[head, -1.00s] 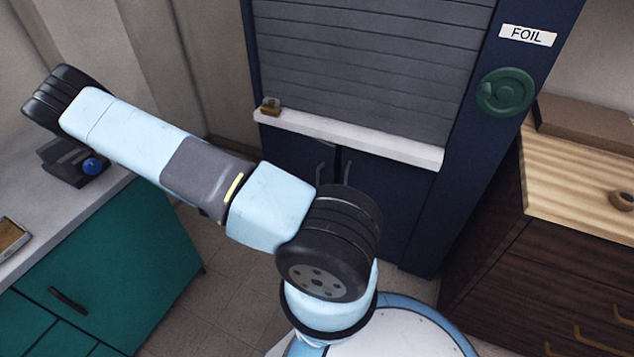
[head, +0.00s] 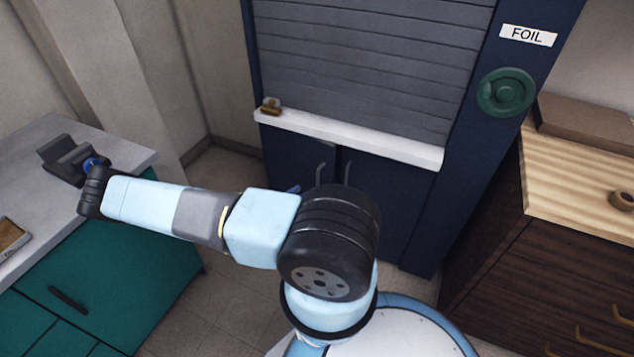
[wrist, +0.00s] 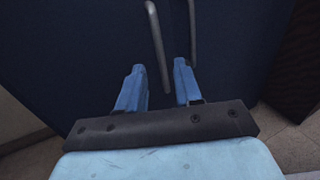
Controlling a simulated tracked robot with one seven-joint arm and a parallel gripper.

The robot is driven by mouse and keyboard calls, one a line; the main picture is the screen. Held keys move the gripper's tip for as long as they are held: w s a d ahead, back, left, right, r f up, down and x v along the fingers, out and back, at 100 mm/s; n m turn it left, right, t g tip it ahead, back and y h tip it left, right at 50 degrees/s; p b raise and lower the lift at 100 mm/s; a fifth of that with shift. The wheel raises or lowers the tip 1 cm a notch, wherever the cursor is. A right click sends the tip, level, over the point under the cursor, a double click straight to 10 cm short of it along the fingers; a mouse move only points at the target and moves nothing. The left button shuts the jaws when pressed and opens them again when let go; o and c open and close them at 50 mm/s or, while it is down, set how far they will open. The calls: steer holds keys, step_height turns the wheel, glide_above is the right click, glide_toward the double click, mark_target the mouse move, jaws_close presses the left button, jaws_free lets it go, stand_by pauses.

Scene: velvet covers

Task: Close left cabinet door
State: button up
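The dark blue cabinet has a left door (head: 288,160) and a right door (head: 390,200) below a white ledge. A dark vertical strip shows between them in the head view, so the left door looks slightly ajar; how far is hard to tell. The left door's handle (wrist: 156,45) and the right door's handle (wrist: 191,32) are grey upright bars. My gripper (wrist: 159,68) has two blue fingers, spread apart with nothing between them, pointing at the doors near the lower end of the left handle. Contact cannot be told. In the head view my arm mostly hides it.
A grey roller shutter (head: 365,65) is above the ledge (head: 350,139), which bears a small brass-coloured item (head: 271,106). A teal counter unit (head: 120,270) is left, with a dark device (head: 65,160) close to my elbow. A wooden drawer unit (head: 540,250) is right.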

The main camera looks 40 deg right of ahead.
mark_target(318, 181)
steer(key=d, duration=1)
steer(key=shift+w+d, duration=0.15)
steer(key=shift+d, duration=0.05)
steer(key=shift+c, duration=0.3)
jaws_close()
